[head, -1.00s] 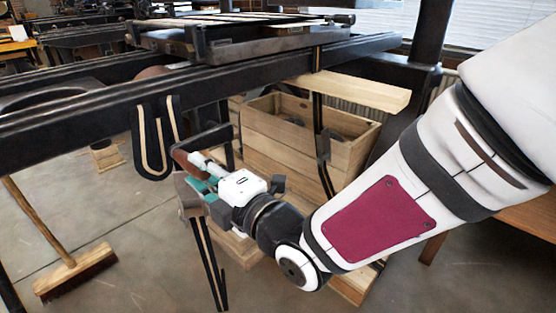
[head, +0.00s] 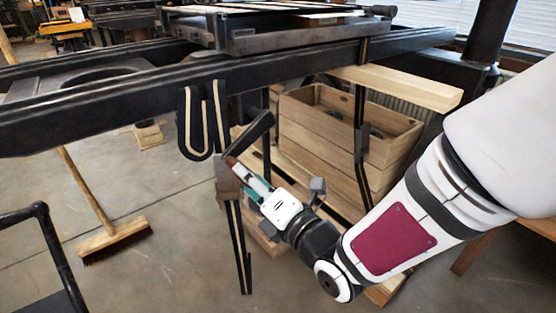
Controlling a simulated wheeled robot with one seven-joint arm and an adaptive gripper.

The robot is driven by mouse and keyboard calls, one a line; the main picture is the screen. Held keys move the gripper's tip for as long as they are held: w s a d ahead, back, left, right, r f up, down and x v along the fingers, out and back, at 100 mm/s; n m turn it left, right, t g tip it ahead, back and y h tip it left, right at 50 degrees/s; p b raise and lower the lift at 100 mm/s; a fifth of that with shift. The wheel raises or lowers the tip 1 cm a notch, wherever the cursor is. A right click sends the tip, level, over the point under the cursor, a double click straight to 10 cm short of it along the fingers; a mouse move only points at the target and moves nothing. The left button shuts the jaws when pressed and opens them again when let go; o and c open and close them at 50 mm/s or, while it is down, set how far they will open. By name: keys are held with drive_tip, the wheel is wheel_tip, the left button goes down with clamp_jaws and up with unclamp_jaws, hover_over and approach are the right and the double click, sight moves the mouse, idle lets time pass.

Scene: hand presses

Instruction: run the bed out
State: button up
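The press bed (head: 285,42) is a dark flat carriage on the long black rails (head: 105,113). It sits toward the right part of the rails in view. Below the rails a dark crank arm (head: 258,131) slants down to the left, with a brown grip (head: 231,162) at its lower end. My gripper (head: 250,184) is at this grip, its fingers and teal pads right beside it and seemingly touching it. The small size and overlap hide whether the fingers are closed around it.
Wooden crates (head: 338,141) stand behind the crank, close to my arm. A dark leg (head: 234,245) hangs just left of my gripper. A broom (head: 115,240) stands at left. A black tubular frame (head: 52,250) is at lower left. Open floor lies between them.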

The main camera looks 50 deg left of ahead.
drive_tip(key=o, duration=0.5)
drive_tip(key=shift+s+d, duration=0.15)
drive_tip(key=shift+d, duration=2.1)
drive_tip(key=shift+s+d, duration=0.15)
drive_tip(key=shift+d, duration=2.1)
